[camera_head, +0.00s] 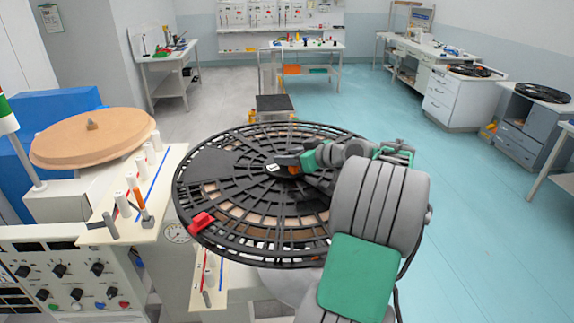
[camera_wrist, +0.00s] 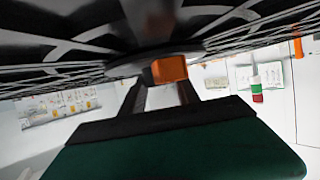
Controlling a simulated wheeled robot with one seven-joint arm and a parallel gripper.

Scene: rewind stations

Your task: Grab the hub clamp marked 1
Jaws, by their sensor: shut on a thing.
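A large black spoked reel (camera_head: 225,185) lies flat in front of me, and its underside or face fills the top of the wrist view (camera_wrist: 60,40). At its hub sits a small orange piece (camera_head: 294,170), the likely hub clamp; it shows as an orange block in the wrist view (camera_wrist: 168,70). A small pale mark (camera_head: 272,168) lies beside it, too small to read. My gripper (camera_head: 286,163) reaches in from the right, and its two dark fingers (camera_wrist: 160,86) are shut on the orange piece. The piece's far end is hidden at the hub.
A red clip (camera_head: 201,222) sits on the reel's left rim. At left are a tan disc (camera_head: 95,138), a cream panel with white posts (camera_head: 128,207) and a knobbed control panel (camera_head: 70,280). Benches and cabinets (camera_head: 462,100) stand behind. The teal floor (camera_head: 470,220) at right is clear.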

